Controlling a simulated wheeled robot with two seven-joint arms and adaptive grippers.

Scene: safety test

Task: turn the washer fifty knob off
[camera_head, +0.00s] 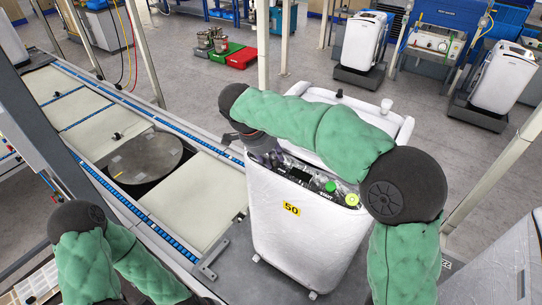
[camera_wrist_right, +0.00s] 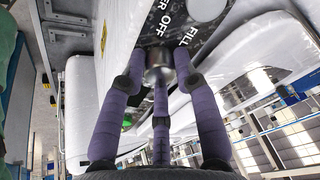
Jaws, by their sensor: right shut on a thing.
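The washer (camera_head: 300,235) is a white, rounded unit with a yellow "50" label (camera_head: 291,209) on its front, standing upright in the middle of the head view. Its dark control panel (camera_head: 308,182) runs along the top front edge. My right gripper (camera_head: 268,158) reaches down to the panel's left end. In the right wrist view, the purple fingers of the right gripper (camera_wrist_right: 159,68) are closed around a round metallic knob (camera_wrist_right: 159,59). Printed words "OFF" and "FILL" show beside the knob. The knob is hidden in the head view. My left gripper is not visible.
A green button (camera_head: 330,187) and a yellow-green round part (camera_head: 352,199) sit at the panel's right end. A conveyor line (camera_head: 185,205) with a blue-edged rail runs along the left.

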